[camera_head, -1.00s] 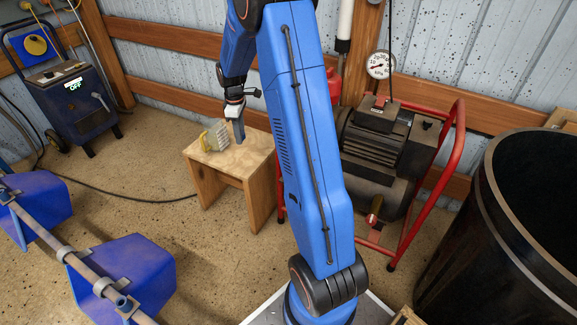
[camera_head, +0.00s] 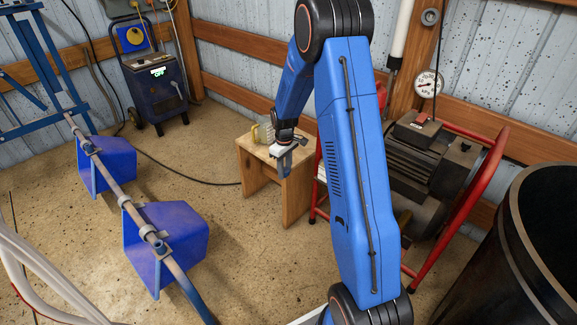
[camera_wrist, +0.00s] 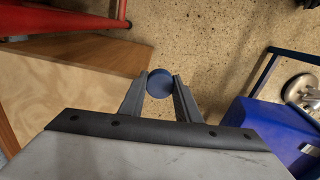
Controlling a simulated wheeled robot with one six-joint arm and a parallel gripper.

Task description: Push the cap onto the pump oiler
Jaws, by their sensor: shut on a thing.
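A round, dark blue piece, which looks like the cap (camera_wrist: 160,83), sits between the two fingertips of my gripper (camera_wrist: 160,88) in the wrist view. The fingers are shut on it, and bare floor shows beyond it. In the head view my gripper (camera_head: 285,165) is at the front right part of the small wooden stool (camera_head: 261,150). The cap cannot be made out there. I cannot pick out the pump oiler in either view.
Blue boxes (camera_head: 175,235) on a pipe stand at left. A compressor (camera_head: 425,165) in a red frame and a black drum (camera_head: 545,240) are at right. The floor (camera_head: 245,265) in front is clear.

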